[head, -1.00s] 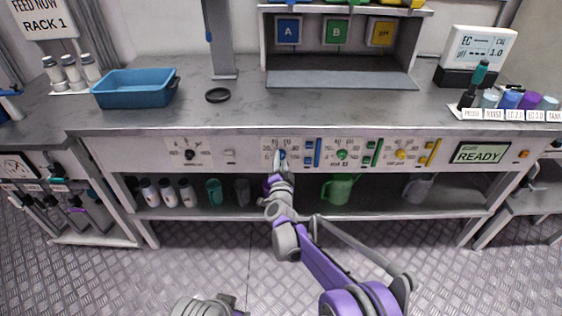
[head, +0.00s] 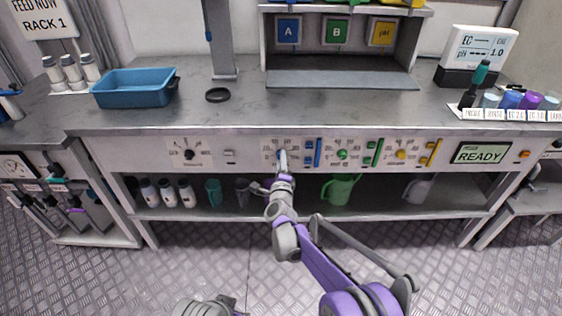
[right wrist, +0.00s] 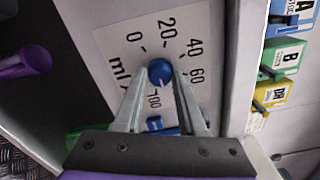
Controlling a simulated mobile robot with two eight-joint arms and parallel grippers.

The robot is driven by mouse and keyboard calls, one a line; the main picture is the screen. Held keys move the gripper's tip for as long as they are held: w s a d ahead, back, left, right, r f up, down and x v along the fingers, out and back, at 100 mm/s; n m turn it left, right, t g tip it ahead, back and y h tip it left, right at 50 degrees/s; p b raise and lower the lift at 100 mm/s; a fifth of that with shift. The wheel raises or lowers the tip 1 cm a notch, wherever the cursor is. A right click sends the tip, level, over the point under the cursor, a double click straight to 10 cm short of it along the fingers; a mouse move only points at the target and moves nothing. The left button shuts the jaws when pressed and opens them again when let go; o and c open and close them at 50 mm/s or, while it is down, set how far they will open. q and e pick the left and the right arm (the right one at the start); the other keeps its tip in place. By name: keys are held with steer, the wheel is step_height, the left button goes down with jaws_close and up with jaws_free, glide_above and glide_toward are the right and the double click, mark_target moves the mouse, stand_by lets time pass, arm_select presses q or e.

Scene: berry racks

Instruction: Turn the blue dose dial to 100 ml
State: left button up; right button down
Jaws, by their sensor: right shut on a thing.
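The blue dose dial (right wrist: 160,72) is a small round knob on a white scale plate (right wrist: 112,38) marked in ml. My right gripper (right wrist: 160,80) is shut on the dial, one finger on each side. A pale mark on the knob points towards the lower right of the right wrist view, roughly between the 60 and the 100; its exact reading is unclear. The 80 is hidden by a finger. In the head view my right gripper (head: 282,157) is at the front panel and covers much of the dial. My left gripper does not show.
Blue vertical bars (head: 313,153) sit just right of the dial. Further right are a green dial (head: 342,155) and a yellow dial (head: 401,155), then a display reading READY (head: 481,153). A black-pointer dial (head: 190,155) is to the left. A green jug (head: 339,190) stands on the shelf below.

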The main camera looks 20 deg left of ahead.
steer(key=m, duration=0.5)
stand_by(0.6)
steer(key=c, duration=0.5)
jaws_free()
steer(key=shift+s, duration=0.1)
steer(key=p+v, duration=0.1)
steer(key=v, duration=0.9)
steer(key=shift+s+d, duration=0.15)
steer(key=shift+s, duration=0.2)
